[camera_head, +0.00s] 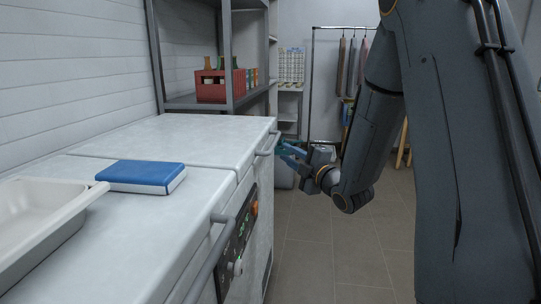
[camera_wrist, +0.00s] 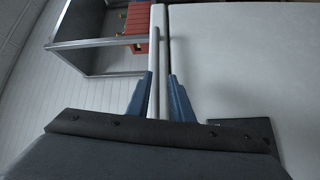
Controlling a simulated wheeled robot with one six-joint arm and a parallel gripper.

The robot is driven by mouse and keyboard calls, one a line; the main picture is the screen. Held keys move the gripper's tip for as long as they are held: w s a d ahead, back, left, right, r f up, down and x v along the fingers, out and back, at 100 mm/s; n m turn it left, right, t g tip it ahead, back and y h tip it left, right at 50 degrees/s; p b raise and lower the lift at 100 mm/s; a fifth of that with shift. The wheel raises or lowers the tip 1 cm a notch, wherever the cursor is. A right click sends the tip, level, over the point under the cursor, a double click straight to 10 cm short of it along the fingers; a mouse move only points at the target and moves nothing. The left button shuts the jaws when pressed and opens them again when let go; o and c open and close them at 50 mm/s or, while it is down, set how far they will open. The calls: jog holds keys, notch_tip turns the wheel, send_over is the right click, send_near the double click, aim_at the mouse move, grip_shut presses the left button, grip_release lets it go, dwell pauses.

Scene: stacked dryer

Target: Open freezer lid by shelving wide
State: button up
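A white chest freezer has two lids. The far lid (camera_head: 185,137), by the shelving, lies shut and has a grey bar handle (camera_head: 268,144) on its front edge. My gripper (camera_head: 284,149) is at this handle, with its blue fingers apart. In the wrist view, a pale bar (camera_wrist: 154,90) runs between the two fingers of my gripper (camera_wrist: 161,76), with the white lid surface (camera_wrist: 240,70) to the right. I cannot tell whether the fingers touch the bar. The near lid (camera_head: 135,220) is also shut, with its own handle (camera_head: 208,262).
A blue-and-white box (camera_head: 147,176) and a pale tray (camera_head: 40,225) lie on the near lid. Metal shelving (camera_head: 228,60) with a red crate (camera_head: 212,87) stands behind the far lid. A clothes rack (camera_head: 312,80) is farther back. Tiled floor (camera_head: 335,250) is clear in front.

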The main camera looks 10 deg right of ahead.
aim_at(274, 140)
jog(key=shift+n+t+y, duration=0.4)
jog(key=shift+n+y, duration=0.1)
jog(key=shift+n, duration=0.1)
jog(key=shift+b+x, duration=0.75)
jog(key=shift+x, duration=3.65)
jog(key=shift+d, duration=0.1)
grip_shut()
